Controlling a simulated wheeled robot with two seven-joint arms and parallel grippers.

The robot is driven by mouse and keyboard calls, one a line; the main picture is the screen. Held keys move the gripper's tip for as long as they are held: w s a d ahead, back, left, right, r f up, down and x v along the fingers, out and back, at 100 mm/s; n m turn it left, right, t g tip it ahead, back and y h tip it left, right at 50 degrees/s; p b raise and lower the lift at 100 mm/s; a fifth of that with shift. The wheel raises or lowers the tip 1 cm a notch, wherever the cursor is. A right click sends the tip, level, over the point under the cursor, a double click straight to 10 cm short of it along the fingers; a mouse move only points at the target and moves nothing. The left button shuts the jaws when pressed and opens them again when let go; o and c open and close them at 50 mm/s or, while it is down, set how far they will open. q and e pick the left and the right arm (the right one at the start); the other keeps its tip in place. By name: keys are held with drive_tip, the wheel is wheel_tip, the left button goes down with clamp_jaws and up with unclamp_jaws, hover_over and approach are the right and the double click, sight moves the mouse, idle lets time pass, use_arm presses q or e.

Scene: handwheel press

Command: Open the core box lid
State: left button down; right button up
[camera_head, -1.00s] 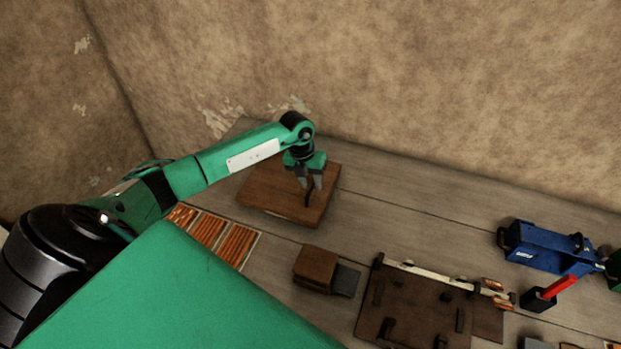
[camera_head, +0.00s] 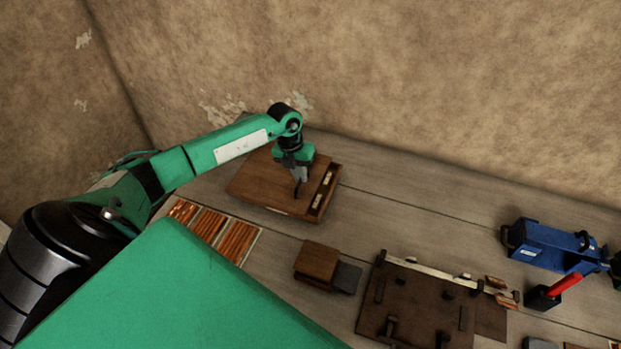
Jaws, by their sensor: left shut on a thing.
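The core box lid (camera_head: 262,188) is a flat brown wooden panel on the core box near the wall, left of centre. It sits shifted to the left, and an open strip of the core box (camera_head: 325,190) with small pale pieces inside shows along its right side. My left gripper (camera_head: 297,190) points down over the lid's right part and is shut on the lid's dark handle (camera_head: 297,188). The fingers partly hide the handle. My right gripper is not in view.
A tray of copper-coloured rods (camera_head: 222,234) lies left of a small brown block (camera_head: 317,261). A dark fixture board (camera_head: 415,300) lies to the right, with a blue vise-like device (camera_head: 548,247) and a red-handled item (camera_head: 562,287) beyond. The tabletop right of the box is clear.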

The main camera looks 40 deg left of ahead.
use_arm(q)
drive_tip(key=b, duration=0.7)
hover_over(241, 168)
drive_tip(key=d, duration=0.1)
drive_tip(key=shift+w, duration=0.15)
drive_tip(key=shift+a+r, duration=0.1)
drive_tip(key=shift+a, duration=0.5)
drive_tip(key=c, duration=1.5)
unclamp_jaws()
